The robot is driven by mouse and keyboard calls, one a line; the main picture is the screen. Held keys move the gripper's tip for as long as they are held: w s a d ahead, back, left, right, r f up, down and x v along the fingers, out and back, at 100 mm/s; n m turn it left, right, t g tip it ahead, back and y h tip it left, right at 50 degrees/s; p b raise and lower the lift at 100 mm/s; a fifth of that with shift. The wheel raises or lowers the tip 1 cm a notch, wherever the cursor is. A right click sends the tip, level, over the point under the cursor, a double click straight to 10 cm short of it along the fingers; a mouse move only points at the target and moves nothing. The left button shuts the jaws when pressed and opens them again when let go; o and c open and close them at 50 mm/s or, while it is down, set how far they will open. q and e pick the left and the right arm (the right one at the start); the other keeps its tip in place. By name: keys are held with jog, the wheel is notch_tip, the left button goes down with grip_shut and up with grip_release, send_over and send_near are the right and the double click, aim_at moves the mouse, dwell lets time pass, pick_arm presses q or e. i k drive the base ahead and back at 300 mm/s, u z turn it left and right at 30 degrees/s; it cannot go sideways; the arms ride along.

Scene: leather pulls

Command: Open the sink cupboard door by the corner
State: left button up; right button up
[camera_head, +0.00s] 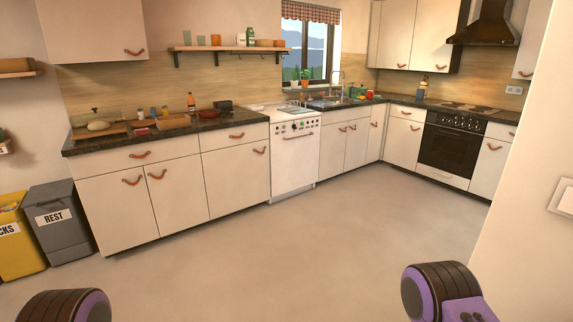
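The sink (335,102) is set in the dark worktop under the window. Below it are two cream cupboard doors, a left one (332,152) and a right one (356,148), nearer the corner. Their leather pulls sit close together near the top of the meeting edges. A narrower door (376,138) with its own pull stands right at the corner. All these doors look shut. They are across the room from me. Neither of my grippers shows; only purple and dark parts of my own arms show at the bottom edge.
The floor (330,220) between me and the sink run is clear. A white dishwasher (294,152) stands left of the sink doors, an oven (450,150) on the right run. A wall (530,200) juts in at right. Yellow (22,245) and grey bins (58,225) stand at left.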

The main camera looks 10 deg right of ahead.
aim_at(358, 145)
jog(key=z, duration=0.45)
jog(key=i, duration=3.15)
jog(key=z, duration=0.65)
jog(key=i, duration=2.85)
jog(key=z, duration=0.1)
jog(key=i, duration=1.55)
jog(key=z, duration=0.05)
